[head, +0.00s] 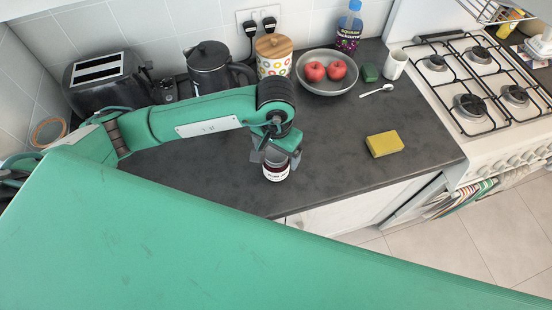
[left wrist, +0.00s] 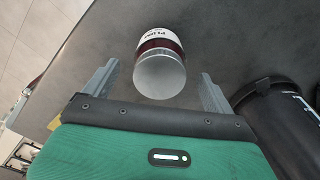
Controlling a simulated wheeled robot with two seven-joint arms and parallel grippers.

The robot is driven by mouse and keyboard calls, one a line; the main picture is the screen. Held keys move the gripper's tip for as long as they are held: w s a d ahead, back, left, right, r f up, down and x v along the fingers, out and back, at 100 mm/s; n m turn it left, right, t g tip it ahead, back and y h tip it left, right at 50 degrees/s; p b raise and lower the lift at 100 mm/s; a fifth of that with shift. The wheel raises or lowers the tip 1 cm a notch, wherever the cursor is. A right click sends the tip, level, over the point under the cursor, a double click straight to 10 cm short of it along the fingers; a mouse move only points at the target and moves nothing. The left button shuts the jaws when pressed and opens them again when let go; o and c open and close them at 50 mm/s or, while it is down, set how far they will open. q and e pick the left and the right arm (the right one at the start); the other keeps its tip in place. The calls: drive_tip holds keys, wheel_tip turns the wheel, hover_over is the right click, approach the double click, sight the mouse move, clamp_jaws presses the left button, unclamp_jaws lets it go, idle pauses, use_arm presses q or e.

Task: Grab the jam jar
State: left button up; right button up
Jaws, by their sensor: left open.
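The jam jar (head: 276,172) stands on the dark grey counter near its front edge. It has a white label and dark red contents; it also shows in the left wrist view (left wrist: 160,48), its pale lid facing the camera. My left gripper (head: 275,158) is right above and around the jar's top in the head view. In the left wrist view, its two fingers (left wrist: 156,85) are apart, one to each side of the jar, with gaps between them and it. My right gripper is not in view.
A black toaster (head: 98,82), dark kettle (head: 215,68), patterned canister (head: 274,58) and bowl with apples (head: 328,86) stand along the back. A yellow sponge (head: 384,144) lies to the right. A gas stove (head: 470,90) adjoins the counter. The counter between jar and sponge is clear.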

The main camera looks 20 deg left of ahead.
use_arm(q)
drive_tip(key=shift+f, duration=0.9)
drive_tip(key=shift+r, duration=0.1)
drive_tip(key=c, duration=1.9)
drive_tip(key=shift+o, duration=0.2)
